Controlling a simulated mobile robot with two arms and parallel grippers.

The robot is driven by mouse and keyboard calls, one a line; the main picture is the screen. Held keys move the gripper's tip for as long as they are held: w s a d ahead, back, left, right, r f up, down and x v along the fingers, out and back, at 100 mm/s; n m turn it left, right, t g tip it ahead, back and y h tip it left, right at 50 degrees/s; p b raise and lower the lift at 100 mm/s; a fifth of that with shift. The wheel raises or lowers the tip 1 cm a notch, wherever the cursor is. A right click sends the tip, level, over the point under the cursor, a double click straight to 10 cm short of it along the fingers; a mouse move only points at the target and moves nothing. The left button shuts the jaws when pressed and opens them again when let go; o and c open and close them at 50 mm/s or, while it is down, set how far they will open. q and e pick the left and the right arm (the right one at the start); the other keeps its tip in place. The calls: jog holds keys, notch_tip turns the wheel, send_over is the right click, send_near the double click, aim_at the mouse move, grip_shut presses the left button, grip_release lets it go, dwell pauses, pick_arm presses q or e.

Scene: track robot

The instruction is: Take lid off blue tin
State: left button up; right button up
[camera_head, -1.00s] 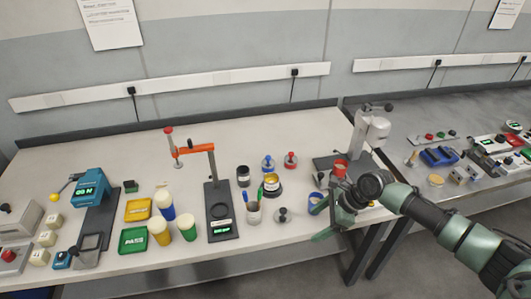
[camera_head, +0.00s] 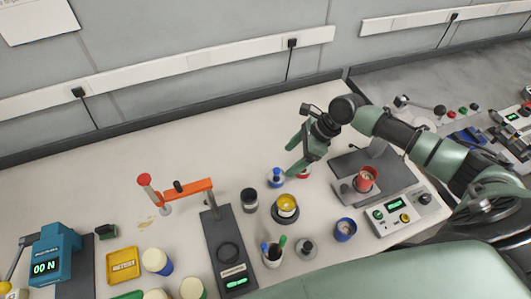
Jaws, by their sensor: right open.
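The blue tin (camera_head: 275,179) stands upright toward the back middle of the pale bench, with a knobbed lid on top. A similar red tin (camera_head: 303,174) is just to its right, partly hidden by my gripper. My right gripper (camera_head: 290,162) is open and empty. No contact with the tin's knob shows. My left gripper is not in view.
A dark jar (camera_head: 249,200) and a yellow-topped pot (camera_head: 286,208) stand in front of the blue tin. A grey knobbed tin (camera_head: 306,250), pen cup (camera_head: 272,256) and blue cup (camera_head: 344,230) are nearer. An orange-armed stand (camera_head: 190,191) is left. Bench behind the tins is clear.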

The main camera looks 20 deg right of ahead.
aim_at(277, 169)
jog(key=shift+w+a+f+p, duration=0.2)
jog(key=shift+a+f+p, duration=0.2)
jog(key=shift+a+f, duration=0.45)
jog(key=shift+w+a+f+p, duration=0.1)
jog(key=shift+a+f+p, duration=0.55)
jog(key=shift+a+f, duration=0.15)
jog(key=shift+x, duration=1.5)
jog(key=shift+d, duration=0.2)
jog(key=c, duration=1.2)
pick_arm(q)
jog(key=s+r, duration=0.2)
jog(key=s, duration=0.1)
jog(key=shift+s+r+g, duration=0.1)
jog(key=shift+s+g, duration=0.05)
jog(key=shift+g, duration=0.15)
pick_arm(e)
jog(key=shift+c, duration=1.2)
